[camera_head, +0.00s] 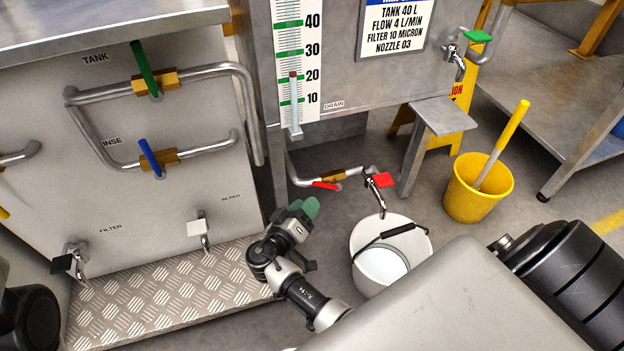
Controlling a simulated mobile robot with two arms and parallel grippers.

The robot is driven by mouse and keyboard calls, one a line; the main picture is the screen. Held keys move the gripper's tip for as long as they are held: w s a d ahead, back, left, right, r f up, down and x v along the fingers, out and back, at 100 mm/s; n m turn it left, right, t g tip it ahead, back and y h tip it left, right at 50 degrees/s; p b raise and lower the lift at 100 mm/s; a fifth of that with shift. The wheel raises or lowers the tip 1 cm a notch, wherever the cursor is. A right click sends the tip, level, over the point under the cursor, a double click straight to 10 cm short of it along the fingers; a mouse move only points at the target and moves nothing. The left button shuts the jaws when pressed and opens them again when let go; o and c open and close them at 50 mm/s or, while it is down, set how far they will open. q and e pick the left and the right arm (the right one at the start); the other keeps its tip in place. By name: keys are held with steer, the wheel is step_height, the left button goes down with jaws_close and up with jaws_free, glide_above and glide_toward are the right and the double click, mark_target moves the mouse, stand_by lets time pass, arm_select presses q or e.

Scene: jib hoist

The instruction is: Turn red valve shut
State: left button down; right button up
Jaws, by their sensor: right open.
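A red lever handle (327,185) sits at a brass valve body (332,176) on the low drain pipe under the grey tank. The lever lies roughly along the pipe. A tap with a red square handle (383,180) ends this pipe above a white bucket (378,274). My right gripper (302,208), with green fingertips, is open below and left of the red lever, apart from it in the picture. The depth between them is hard to judge. My left gripper is not in view.
A panel at left carries pipes with a green lever (145,68) and a blue lever (151,158). A tread-plate step (175,297) lies below. A yellow bucket (475,190) holding a yellow-handled tool and a grey bench (432,116) stand right.

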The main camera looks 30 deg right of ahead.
mark_target(321, 184)
steer(key=b+x, duration=0.2)
steer(key=x, duration=0.6)
steer(key=shift+w+d, duration=0.1)
steer(key=shift+w, duration=0.05)
jaws_close()
